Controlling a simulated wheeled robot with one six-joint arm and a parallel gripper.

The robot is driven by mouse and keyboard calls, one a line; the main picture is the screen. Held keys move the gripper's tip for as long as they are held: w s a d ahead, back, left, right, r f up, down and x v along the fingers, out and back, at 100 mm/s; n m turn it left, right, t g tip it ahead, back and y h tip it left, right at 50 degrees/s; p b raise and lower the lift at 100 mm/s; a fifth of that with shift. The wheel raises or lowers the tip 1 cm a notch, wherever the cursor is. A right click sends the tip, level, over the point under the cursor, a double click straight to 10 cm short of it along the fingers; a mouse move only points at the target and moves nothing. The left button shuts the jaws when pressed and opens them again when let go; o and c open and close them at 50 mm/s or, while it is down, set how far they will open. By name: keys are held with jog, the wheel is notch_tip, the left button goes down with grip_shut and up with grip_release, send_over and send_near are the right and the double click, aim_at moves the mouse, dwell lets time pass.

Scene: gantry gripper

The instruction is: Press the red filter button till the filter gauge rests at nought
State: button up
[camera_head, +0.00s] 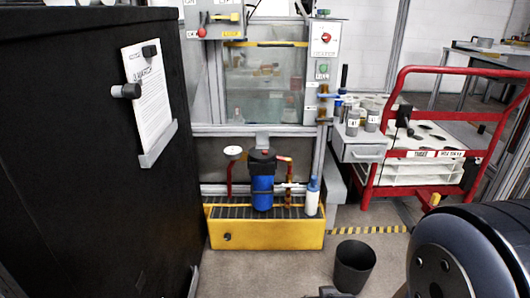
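A blue filter housing (262,192) with a black cap (262,162) stands upright on the yellow drip tray (266,235) in the middle. A round white-faced gauge (233,152) sits on a red pipe to its left. The gauge's needle is too small to read. A tiny reddish spot shows on top of the cap; I cannot tell whether it is the filter button. No gripper fingers can be made out in this view, and nothing of mine touches the filter.
A black cabinet (90,170) fills the left side. A black bin (354,266) stands on the floor in front of the tray's right end. A red cart (430,180) and a grey drawer (360,150) are at the right. Floor before the tray is clear.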

grip_shut()
dwell(0.9)
